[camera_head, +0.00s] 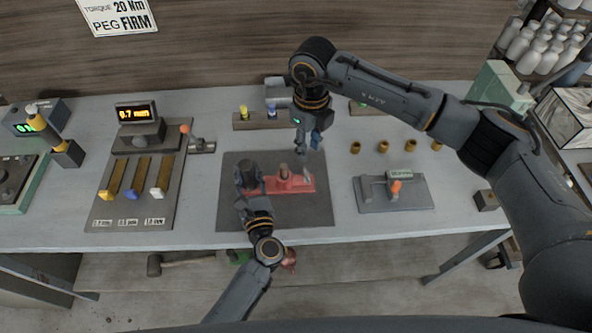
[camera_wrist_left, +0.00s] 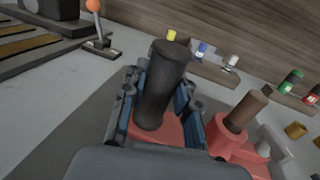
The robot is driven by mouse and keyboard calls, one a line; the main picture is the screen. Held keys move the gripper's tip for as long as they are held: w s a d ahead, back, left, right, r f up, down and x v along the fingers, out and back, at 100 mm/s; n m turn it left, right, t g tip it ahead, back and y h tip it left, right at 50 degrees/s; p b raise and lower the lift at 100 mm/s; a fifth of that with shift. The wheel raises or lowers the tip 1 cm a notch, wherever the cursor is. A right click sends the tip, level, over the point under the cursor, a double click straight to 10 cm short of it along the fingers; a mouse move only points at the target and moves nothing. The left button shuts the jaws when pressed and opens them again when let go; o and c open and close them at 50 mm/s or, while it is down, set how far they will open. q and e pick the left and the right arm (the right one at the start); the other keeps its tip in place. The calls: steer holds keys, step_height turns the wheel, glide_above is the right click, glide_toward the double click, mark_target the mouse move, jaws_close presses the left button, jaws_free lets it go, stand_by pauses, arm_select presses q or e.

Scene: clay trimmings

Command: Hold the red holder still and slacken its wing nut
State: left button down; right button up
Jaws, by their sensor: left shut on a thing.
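The red holder (camera_head: 298,186) lies on a dark mat (camera_head: 275,217), with an upright brown peg (camera_head: 284,171) on it. A dark upright cylinder (camera_head: 247,172) stands at its left end. My left gripper (camera_head: 251,184) is shut around this cylinder. The left wrist view shows the cylinder (camera_wrist_left: 163,88) between the two fingers, with red holder (camera_wrist_left: 232,150) beneath and to the right. A small grey part (camera_head: 307,173) at the holder's right end may be the wing nut. My right gripper (camera_head: 308,148) hangs above and behind that end, apparently open and empty.
Slotted board (camera_head: 108,210) with coloured pegs stands left. A grey fixture with an orange knob (camera_head: 396,186) stands right. Several brown bushings (camera_head: 383,146) stand behind it. A rack with small coloured-top bottles (camera_head: 244,113) is at the back.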

mark_target(308, 176)
steer(key=f+m, duration=0.2)
steer(key=f, duration=0.1)
steer(key=f+m, duration=0.2)
steer(key=f, duration=0.2)
steer(key=f+m, duration=0.1)
steer(key=f, duration=0.2)
steer(key=shift+s+d+f+m, duration=0.1)
steer(key=shift+s+f+m, duration=0.1)
steer(key=shift+s+m, duration=0.2)
jaws_close()
